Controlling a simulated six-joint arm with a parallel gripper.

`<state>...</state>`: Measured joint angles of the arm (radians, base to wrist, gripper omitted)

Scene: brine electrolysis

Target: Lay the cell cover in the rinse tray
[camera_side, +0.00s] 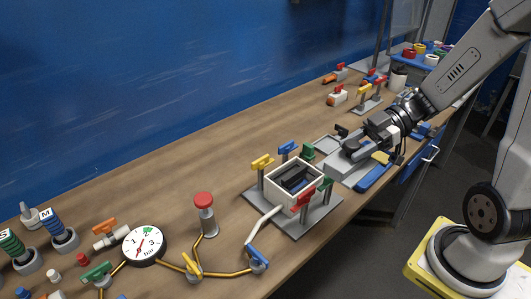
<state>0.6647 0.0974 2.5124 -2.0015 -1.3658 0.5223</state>
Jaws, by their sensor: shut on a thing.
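My gripper (352,151) is right of the open cell, low over the table, pointing left and down. It is shut on what appears to be the cell cover (341,166), a flat grey plate. The cell (272,183) is a white-walled box with dark plates inside, open at the top, on a grey base.
Yellow, blue, green and red clamps stand around the cell. A red-topped post (204,205) and a dial gauge (145,245) stand left. The table behind the cell is clear.

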